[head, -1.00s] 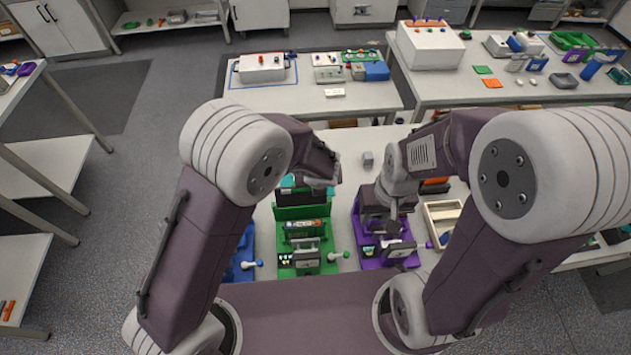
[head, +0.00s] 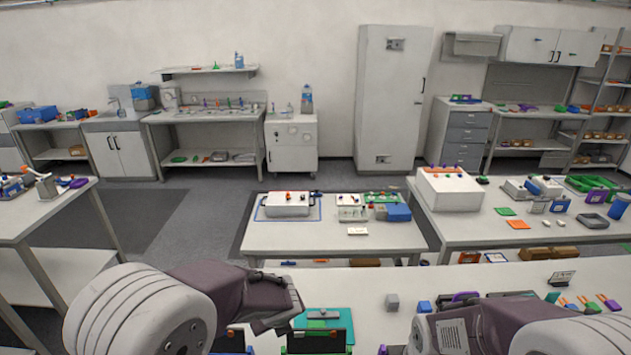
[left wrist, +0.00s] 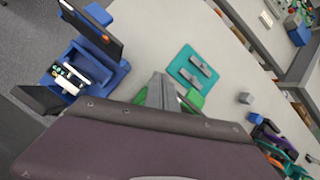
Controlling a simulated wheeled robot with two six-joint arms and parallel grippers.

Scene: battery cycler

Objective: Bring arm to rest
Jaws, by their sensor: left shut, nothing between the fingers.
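My left gripper (head: 278,318) is at the bottom of the head view, over the near table. In the left wrist view its fingers (left wrist: 161,90) are together, with nothing between them. They are beside a teal plate (left wrist: 193,72) with grey clips, above a green device (left wrist: 194,99) mostly hidden by my wrist. The teal plate also shows in the head view (head: 335,318), behind the green device's dark screen (head: 318,342). My right arm (head: 470,325) comes in at the lower right, and its fingers are not visible.
A blue device (left wrist: 98,70) with a raised screen stands left in the left wrist view. A small grey cube (head: 392,302) lies on the near table. Beyond it a middle table (head: 290,238) holds a white box (head: 287,203). A gap of floor separates the tables.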

